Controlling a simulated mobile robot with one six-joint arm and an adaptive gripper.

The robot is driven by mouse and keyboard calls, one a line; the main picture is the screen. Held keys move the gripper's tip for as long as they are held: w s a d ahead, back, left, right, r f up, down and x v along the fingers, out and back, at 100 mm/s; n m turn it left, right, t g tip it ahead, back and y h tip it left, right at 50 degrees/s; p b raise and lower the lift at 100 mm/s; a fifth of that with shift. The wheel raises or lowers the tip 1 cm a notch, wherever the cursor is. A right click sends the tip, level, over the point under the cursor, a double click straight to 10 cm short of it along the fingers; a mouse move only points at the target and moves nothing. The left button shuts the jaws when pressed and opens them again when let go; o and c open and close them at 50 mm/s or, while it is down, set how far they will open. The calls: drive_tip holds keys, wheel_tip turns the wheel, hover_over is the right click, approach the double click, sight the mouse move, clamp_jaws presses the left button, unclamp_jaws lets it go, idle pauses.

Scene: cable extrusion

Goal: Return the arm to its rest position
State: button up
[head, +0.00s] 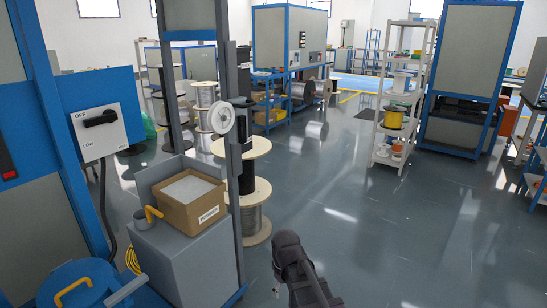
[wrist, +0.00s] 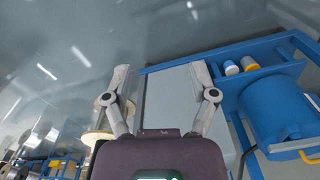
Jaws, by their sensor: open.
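My dark arm (head: 298,270) rises from the bottom edge, right of centre, in the head view. It stands over open floor, to the right of the grey cabinet. My gripper (wrist: 160,68) shows in the wrist view with its two grey fingers spread wide apart. Nothing is between the fingers. The gripper's fingers are not clear in the head view.
A grey cabinet (head: 188,262) bears a cardboard box (head: 190,212). Cable spools (head: 256,226) stand behind a dark post. A blue bin (wrist: 280,105) with a yellow handle is at right in the wrist view. Grey floor (head: 400,230) is clear right of my arm.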

drive_tip(key=s+d+f+m+b, duration=0.1)
drive_tip(key=s+d+m, duration=0.25)
drive_tip(key=d, duration=0.35)
drive_tip(key=s+d+f+m+b, duration=0.1)
drive_tip(key=s+d+m, duration=0.1)
drive_tip(key=d+m, duration=0.35)
wheel_tip(320, 180, up, 28)
drive_tip(key=d+n+p, duration=0.1)
drive_tip(key=p, duration=2.7)
drive_tip(key=shift+d+f, duration=0.15)
drive_tip(key=shift+f, duration=0.05)
drive_tip(key=shift+c, duration=1.2)
